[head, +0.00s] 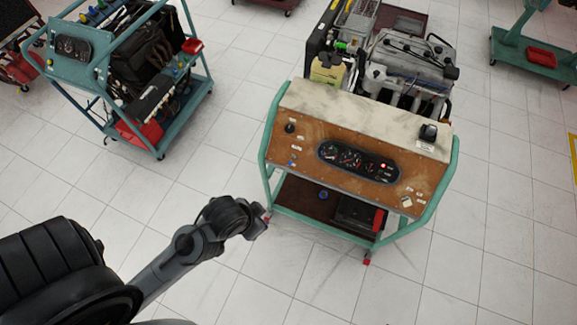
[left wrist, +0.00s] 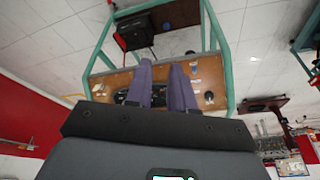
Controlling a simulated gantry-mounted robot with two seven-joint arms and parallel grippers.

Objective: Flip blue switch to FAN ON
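The blue switch (head: 292,162) is a small spot at the left end of the brown control panel (head: 312,139), beside small white labels. I cannot tell its position. My left arm comes in from the lower left, and its wrist is below and left of the panel, apart from it. The left gripper's fingers are hidden behind the wrist in the head view. In the left wrist view the left gripper (left wrist: 164,72) has two fingers standing apart with nothing between them, pointing towards the panel (left wrist: 205,75), which appears upside down. The fingers hide part of it. My right gripper is not in view.
The panel carries a gauge cluster (head: 358,162) and a black knob (head: 289,127). A green tube frame (head: 267,150) surrounds it. A black box (head: 355,215) sits on the lower shelf. Another trainer (head: 70,47) stands at the upper left. The tiled floor between them is clear.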

